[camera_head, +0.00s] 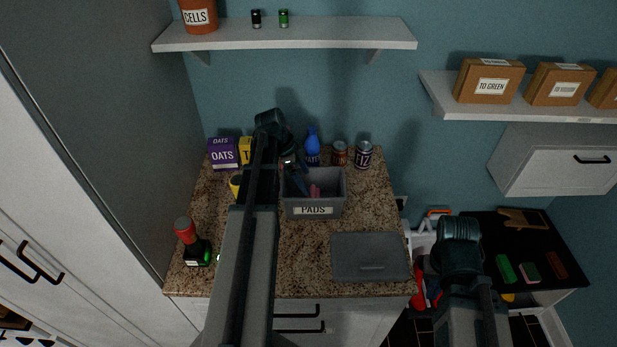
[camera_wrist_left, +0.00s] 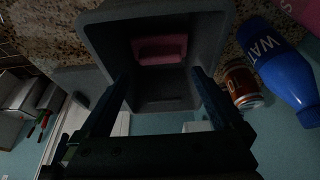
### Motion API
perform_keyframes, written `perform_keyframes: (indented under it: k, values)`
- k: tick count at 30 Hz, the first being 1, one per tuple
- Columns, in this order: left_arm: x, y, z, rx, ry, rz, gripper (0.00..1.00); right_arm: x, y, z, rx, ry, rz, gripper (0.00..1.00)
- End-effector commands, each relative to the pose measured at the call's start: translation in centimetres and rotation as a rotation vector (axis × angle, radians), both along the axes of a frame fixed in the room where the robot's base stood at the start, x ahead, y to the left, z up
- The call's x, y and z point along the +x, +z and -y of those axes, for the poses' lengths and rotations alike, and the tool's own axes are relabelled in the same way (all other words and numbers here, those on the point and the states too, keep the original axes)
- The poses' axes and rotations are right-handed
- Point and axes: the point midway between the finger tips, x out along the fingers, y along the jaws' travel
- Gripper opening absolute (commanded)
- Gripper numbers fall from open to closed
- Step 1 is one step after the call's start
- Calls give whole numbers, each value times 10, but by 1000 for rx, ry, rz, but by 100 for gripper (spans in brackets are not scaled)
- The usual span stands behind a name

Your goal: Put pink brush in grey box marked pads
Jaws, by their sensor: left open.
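The grey box marked PADS (camera_head: 313,210) stands open on the speckled counter; its inside also shows in the left wrist view (camera_wrist_left: 98,35). The pink brush (camera_head: 314,191) lies inside the box, and in the left wrist view it appears as a pink block (camera_wrist_left: 160,49) on the box floor. My left gripper (camera_head: 302,184) is at the box opening, its fingers pointing into the box. In the left wrist view the open gripper (camera_wrist_left: 160,78) has its fingers apart with nothing between the tips. My right arm shows at the lower right, but its gripper is not visible.
A grey lid (camera_head: 370,257) lies on the counter right of the box. A blue bottle (camera_head: 312,147) and cans (camera_head: 364,155) stand behind it. A shelf (camera_head: 290,34) hangs above.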

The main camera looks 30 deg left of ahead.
Motion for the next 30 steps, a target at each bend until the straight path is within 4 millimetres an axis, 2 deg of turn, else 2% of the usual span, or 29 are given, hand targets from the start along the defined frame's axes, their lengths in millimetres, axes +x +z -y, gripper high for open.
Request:
perform_keyframes:
  k: [1,9,13,23,26,29,30]
  values:
    - [-2,16,-3,0,1,0,100,0,16,0,0,0,0,0]
    - [-10,51,-16,0,1,0,100,0,51,0,2,-8,0,0]
    - [-12,57,-19,0,0,1,100,0,57,0,2,-10,0,0]
    - [-12,56,-19,1,0,-1,100,0,56,0,2,-11,1,0]
    - [-12,55,-3,3,9,-22,100,0,56,0,2,-10,0,0]
    - [-15,52,38,14,47,-82,100,0,56,0,2,-10,0,0]
    - [-17,50,61,24,71,-115,100,0,56,0,2,-10,0,0]
